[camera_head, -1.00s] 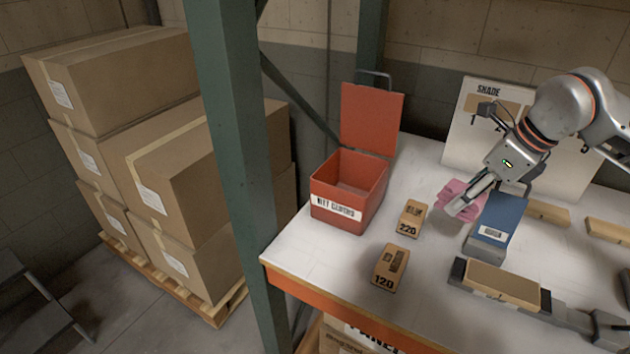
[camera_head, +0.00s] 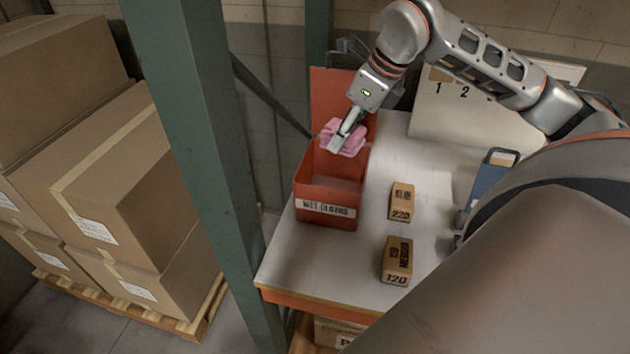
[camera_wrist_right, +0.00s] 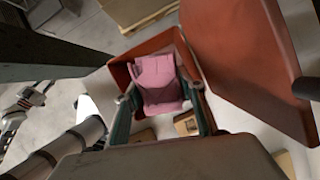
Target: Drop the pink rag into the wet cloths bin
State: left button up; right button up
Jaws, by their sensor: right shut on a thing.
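The pink rag (camera_head: 342,138) is held in my right gripper (camera_head: 343,140), which is shut on it. The rag hangs above the back part of the red wet cloths bin (camera_head: 329,195), whose lid (camera_head: 325,97) stands open behind it. The bin has a white label on its front and looks empty in the part I see. In the right wrist view the rag (camera_wrist_right: 158,84) sits between the two fingers, with the bin's red walls (camera_wrist_right: 119,75) around and below it.
A green upright post (camera_head: 200,150) stands left of the bin. Sanding blocks marked 220 (camera_head: 401,201) and 120 (camera_head: 397,261) lie on the white bench (camera_head: 330,262) to the right. Stacked cartons (camera_head: 110,180) fill the left. My arm hides the bench's right side.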

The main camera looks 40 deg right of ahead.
aim_at(344, 153)
notch_tip(344, 153, down, 4)
jog(key=shift+s+f+b, duration=0.1)
jog(key=shift+f+b, duration=0.15)
jog(key=shift+b, duration=0.5)
jog(key=shift+f+b, duration=0.3)
jog(key=shift+f, duration=0.4)
jog(key=o, duration=1.2)
jog(key=shift+o, duration=0.2)
jog(key=shift+r, duration=0.1)
pick_arm(q)
jog(key=shift+w+d+r+h, duration=0.2)
jog(key=shift+w+d, duration=0.1)
jog(key=shift+d, duration=0.2)
jog(key=shift+w+d+r+h, duration=0.1)
jog(key=shift+w+d+h, duration=0.15)
jog(key=shift+d, duration=0.25)
pick_arm(e)
jog(key=v, duration=1.1)
jog(key=shift+s+d+r, duration=0.1)
jog(key=shift+s+r, duration=0.15)
jog(key=shift+r, duration=0.1)
